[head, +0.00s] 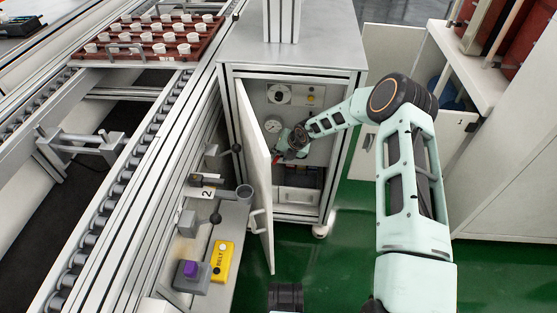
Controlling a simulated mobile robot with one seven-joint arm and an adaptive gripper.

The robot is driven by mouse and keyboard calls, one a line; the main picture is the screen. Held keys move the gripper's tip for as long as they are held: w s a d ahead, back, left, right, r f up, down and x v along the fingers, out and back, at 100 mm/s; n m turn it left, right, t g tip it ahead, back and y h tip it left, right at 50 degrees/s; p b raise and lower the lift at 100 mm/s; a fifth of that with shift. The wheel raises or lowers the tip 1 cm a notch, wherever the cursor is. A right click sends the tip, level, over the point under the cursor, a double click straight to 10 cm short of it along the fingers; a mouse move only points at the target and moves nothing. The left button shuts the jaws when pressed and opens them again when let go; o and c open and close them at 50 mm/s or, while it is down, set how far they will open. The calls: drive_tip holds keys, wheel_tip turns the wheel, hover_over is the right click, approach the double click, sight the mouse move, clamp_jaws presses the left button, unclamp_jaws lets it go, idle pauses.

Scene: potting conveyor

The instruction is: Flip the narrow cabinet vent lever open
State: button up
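The narrow cabinet (353,97) stands in the middle of the head view with its door (254,165) swung open to the left. Inside, a pale upper panel carries a round dark-and-white fitting (280,94) and a small yellowish one beside it. A round white gauge (272,126) sits lower on the left. My gripper (281,156) reaches into the cabinet from the right, just below the gauge. It is small and dark there, so its fingers cannot be told open or shut. I cannot clearly make out the vent lever; it may be hidden by my gripper.
A drawer front (298,196) is at the cabinet's bottom. A roller conveyor holds a red tray (90,61) of white pots. Green floor (347,260) is clear.

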sight(276, 158)
drive_tip(key=shift+x, duration=1.2)
clamp_jaws()
